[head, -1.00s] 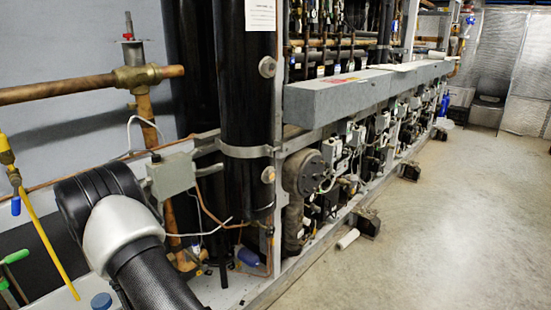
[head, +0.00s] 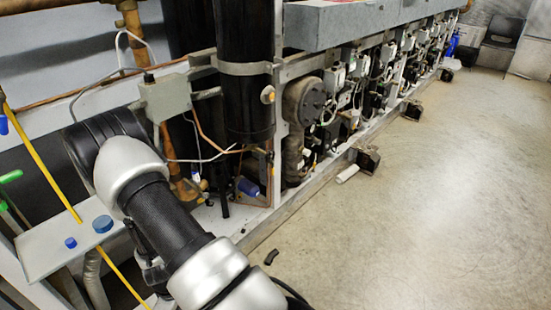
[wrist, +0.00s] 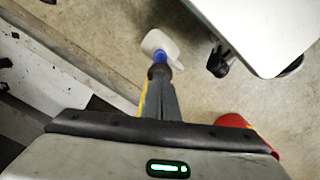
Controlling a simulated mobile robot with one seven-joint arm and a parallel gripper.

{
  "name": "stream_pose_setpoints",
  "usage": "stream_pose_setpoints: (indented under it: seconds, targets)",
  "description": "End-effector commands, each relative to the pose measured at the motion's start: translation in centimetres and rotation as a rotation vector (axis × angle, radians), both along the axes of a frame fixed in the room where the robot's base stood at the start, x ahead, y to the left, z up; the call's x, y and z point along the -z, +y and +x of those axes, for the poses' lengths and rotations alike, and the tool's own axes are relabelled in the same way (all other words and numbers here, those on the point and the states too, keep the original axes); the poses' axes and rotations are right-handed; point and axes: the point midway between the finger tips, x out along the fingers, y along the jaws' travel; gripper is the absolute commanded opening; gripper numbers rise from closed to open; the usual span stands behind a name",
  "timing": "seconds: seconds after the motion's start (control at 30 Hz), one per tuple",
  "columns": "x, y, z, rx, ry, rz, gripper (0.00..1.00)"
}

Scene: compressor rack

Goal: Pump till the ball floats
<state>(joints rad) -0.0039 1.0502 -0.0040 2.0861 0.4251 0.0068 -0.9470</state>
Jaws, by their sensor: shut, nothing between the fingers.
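My gripper (wrist: 159,76) shows in the wrist view, its dark fingers shut and empty, pointing away over the floor. A white object with a blue part (wrist: 160,56) shows just past the fingertips; I cannot tell whether they touch it or whether it is the pump. A thin yellow edge shows beside the fingers. No ball can be made out in either view. In the head view my arm crosses the lower left and my gripper is not visible.
A small pale shelf (head: 45,252) with two blue caps (head: 103,223) and a yellow rod (head: 45,160) are at left. The compressor rack (head: 310,100) runs along the wall. Open floor (head: 430,220) lies right. The wrist view shows a white-topped table (wrist: 255,30) and something red (wrist: 232,122).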

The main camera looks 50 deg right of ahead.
Motion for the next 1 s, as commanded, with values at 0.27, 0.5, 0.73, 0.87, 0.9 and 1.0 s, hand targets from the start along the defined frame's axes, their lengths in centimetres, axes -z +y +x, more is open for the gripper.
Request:
stream_pose_setpoints:
  seconds: [0.27, 0.5, 0.73, 0.87, 0.9, 1.0]
  targets:
    - [-3.5, 0.0, 0.1, -0.002, -0.002, -0.001, 0.00]
    - [-6.8, 0.0, 0.1, 0.000, -0.002, -0.001, 0.00]
    - [-9.3, 0.0, 0.0, 0.000, -0.001, -0.001, 0.00]
    - [-9.4, 0.0, 0.0, 0.000, -0.001, -0.001, 0.00]
    - [-9.4, 0.0, 0.0, 0.000, -0.001, -0.001, 0.00]
    - [-9.4, 0.0, 0.0, 0.000, -0.001, -0.001, 0.00]
